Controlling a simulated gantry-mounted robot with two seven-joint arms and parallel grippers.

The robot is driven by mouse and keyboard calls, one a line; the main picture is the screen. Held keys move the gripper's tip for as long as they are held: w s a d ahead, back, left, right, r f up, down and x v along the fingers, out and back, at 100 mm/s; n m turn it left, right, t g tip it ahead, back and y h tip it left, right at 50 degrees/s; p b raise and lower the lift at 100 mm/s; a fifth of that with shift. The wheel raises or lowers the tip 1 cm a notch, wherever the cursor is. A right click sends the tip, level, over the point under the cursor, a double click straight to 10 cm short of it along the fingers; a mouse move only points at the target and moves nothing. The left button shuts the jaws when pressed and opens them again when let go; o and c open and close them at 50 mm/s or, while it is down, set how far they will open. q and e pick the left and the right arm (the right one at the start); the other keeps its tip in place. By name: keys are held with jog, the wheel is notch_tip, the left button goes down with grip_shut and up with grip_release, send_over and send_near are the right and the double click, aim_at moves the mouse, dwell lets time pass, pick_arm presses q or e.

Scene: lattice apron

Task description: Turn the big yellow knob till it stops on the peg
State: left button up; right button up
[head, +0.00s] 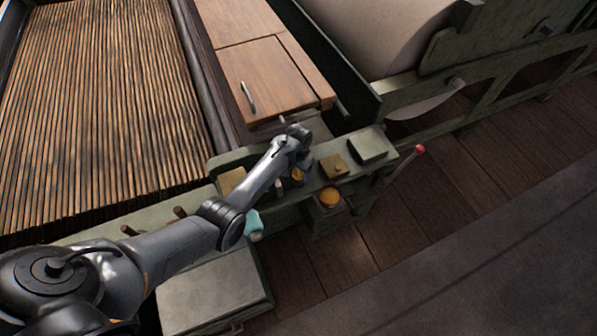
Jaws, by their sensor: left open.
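A round yellow-orange knob (330,197) sits on the front of a green box at the near side of the machine rail. A second yellow round part (297,175) shows just beside my left wrist, partly hidden by it. I cannot tell for sure which is the big knob, and no peg can be made out. My left gripper (300,163) is at the end of the arm over the green rail, close to the second yellow part. It is open; its fingertips are mostly hidden by the wrist. My right gripper is not in view.
The green rail (372,170) carries a brass-coloured block (334,166) and a dark green block (367,150). A red-tipped lever (419,149) sticks out at its right. A wooden drawer cabinet (268,78) stands behind. A grey-green box (213,290) lies below my arm. The plank floor is clear.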

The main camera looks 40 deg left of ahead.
pick_arm(q)
jog(key=shift+f, duration=0.35)
jog(key=c, duration=1)
jog(key=shift+c, duration=0.2)
